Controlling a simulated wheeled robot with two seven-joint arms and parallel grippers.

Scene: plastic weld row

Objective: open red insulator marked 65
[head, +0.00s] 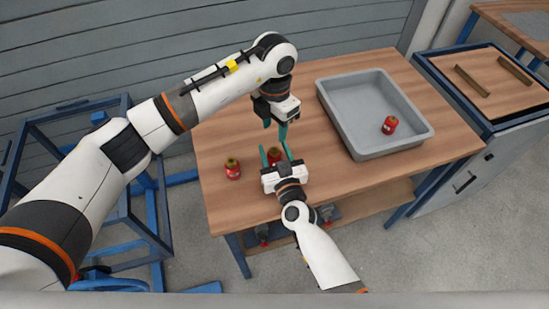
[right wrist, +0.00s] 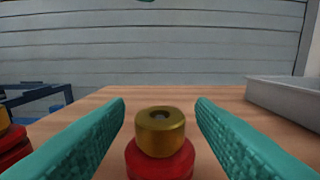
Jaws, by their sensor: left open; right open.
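A red insulator (head: 274,154) with a brass-coloured cap stands upright on the wooden table. My right gripper (head: 274,151) is open, with one teal finger on each side of it. In the right wrist view this insulator (right wrist: 160,158) sits between the fingers, with visible gaps to both. A second red insulator (head: 233,168) stands to the left and shows partly at the left edge of the right wrist view (right wrist: 10,142). A third (head: 389,125) is in the grey tray. My left gripper (head: 278,128) is open and empty above the table, beyond the right gripper. I cannot read any number markings.
The grey tray (head: 352,135) stands on the right part of the wooden table (head: 228,205). A side bench (head: 447,62) with two brown bars is at the far right. Blue metal frames (head: 145,222) stand left of the table. The table's left back area is clear.

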